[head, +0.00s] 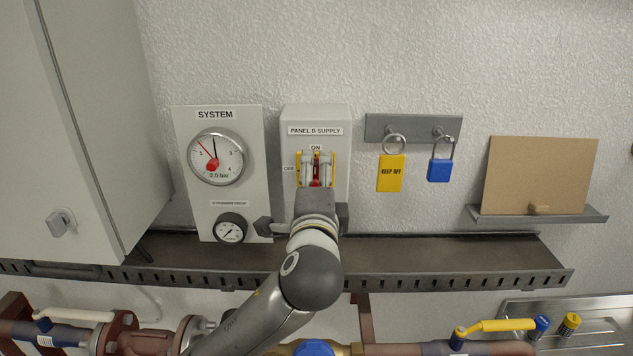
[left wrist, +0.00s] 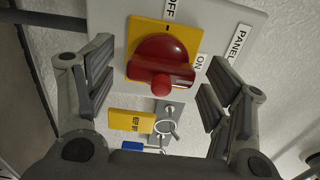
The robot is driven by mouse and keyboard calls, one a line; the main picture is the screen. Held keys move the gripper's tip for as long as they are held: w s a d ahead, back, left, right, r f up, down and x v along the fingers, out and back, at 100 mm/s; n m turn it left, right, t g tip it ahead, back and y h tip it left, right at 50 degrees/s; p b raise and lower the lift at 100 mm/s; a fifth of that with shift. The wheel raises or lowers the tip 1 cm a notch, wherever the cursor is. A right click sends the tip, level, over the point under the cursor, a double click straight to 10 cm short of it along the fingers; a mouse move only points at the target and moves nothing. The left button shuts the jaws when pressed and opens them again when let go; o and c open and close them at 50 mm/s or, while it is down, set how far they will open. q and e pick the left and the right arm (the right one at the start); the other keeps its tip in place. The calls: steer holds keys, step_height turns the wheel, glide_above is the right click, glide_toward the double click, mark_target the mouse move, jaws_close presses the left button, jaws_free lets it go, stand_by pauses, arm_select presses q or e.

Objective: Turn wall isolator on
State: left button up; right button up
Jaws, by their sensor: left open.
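The wall isolator is a grey box (head: 317,118) labelled PANEL B SUPPLY. It has a yellow plate, a red rotary handle (head: 316,183) and ON and OFF labels. In the left wrist view the red handle (left wrist: 160,62) sits on the yellow plate (left wrist: 150,29), and the picture is turned. My left gripper (head: 316,170) is open in front of the isolator. In the wrist view its fingers (left wrist: 157,92) stand on both sides of the handle, with visible gaps. My gripper hides the lower part of the box in the head view.
A SYSTEM gauge panel (head: 218,190) is close on the left. A yellow KEEP OFF tag (head: 390,173) and a blue padlock (head: 440,170) hang from a hook plate (head: 413,128) on the right. A dark ledge (head: 450,255) runs below. A brown board (head: 540,175) stands on a small shelf.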

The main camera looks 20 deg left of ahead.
arm_select(q)
steer(key=v, duration=1.2)
